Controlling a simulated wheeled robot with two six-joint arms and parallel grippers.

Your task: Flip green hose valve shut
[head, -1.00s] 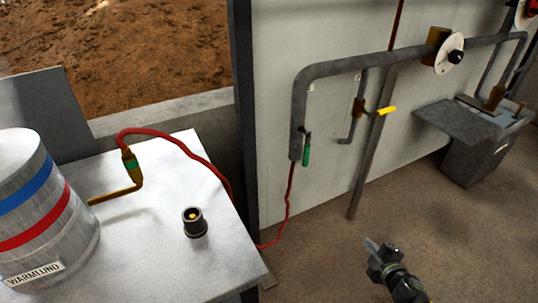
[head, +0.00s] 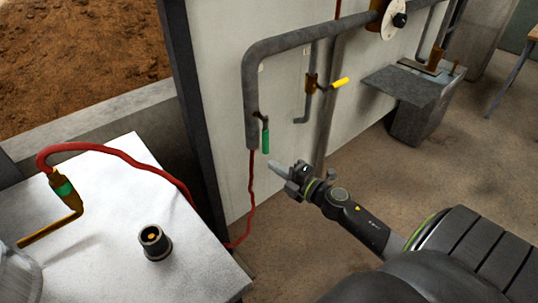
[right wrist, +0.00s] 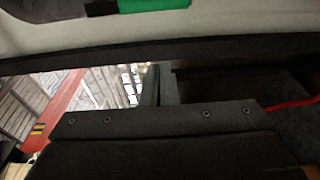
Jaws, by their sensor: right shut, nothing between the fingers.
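The green hose valve handle (head: 265,140) hangs straight down beside the lower end of the grey pipe (head: 252,100), above the red hose (head: 252,195). My right gripper (head: 274,167) is shut and empty. In the head view its tips show just below and right of the green handle; I cannot tell whether they touch it. In the right wrist view, part of the green handle (right wrist: 153,5) shows at the top edge, and the shut fingers (right wrist: 160,85) show in the middle. My left gripper is not in view.
A yellow-handled valve (head: 339,83) sits on a thinner pipe to the right. A white table (head: 110,220) at the lower left bears a small black fitting (head: 154,242) and a brass pipe with a green band (head: 66,195). A grey sink (head: 415,110) stands farther right.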

